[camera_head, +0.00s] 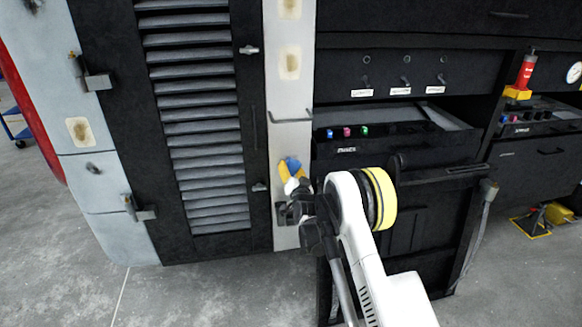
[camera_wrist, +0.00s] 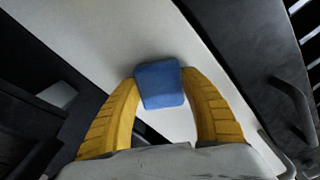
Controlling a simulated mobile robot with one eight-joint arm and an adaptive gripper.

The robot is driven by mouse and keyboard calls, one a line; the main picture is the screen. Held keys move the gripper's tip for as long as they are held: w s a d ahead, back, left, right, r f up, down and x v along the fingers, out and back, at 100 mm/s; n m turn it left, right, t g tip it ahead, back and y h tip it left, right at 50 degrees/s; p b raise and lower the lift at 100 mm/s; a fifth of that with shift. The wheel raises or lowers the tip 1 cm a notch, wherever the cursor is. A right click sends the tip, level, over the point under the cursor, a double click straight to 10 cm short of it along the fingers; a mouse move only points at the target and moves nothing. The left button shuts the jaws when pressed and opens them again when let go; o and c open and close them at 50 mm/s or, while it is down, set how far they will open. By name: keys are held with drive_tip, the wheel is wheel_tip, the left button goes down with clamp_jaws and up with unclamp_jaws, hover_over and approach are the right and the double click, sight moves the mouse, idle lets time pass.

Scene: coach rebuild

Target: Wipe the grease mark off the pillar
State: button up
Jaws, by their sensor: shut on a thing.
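The pillar (camera_head: 290,105) is a pale upright strip between the black louvred door and the black equipment bays. It also shows as a light surface in the wrist view (camera_wrist: 105,45). Two tan, smudgy patches are on its upper part, one (camera_head: 289,63) above the grey handle and one (camera_head: 289,8) at the top edge; I cannot tell if either is the grease mark. My gripper (camera_head: 291,172) is in front of the lower pillar, its yellow fingers shut on a blue block (camera_wrist: 160,84). Whether the block touches the pillar is unclear.
A grey bar handle (camera_head: 291,119) sticks out from the pillar above my gripper. The louvred door (camera_head: 195,120) is left of it with latches. An open drawer (camera_head: 395,125) with coloured knobs is right. Another tan patch (camera_head: 80,130) is on the left panel. Floor is clear at left.

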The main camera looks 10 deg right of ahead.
drive_tip(key=shift+s, duration=0.1)
drive_tip(key=shift+s, duration=2.95)
drive_tip(key=s, duration=0.3)
drive_tip(key=shift+w, duration=0.1)
drive_tip(key=shift+w, duration=3.55)
drive_tip(key=shift+w, duration=1)
drive_tip(key=shift+r, duration=0.1)
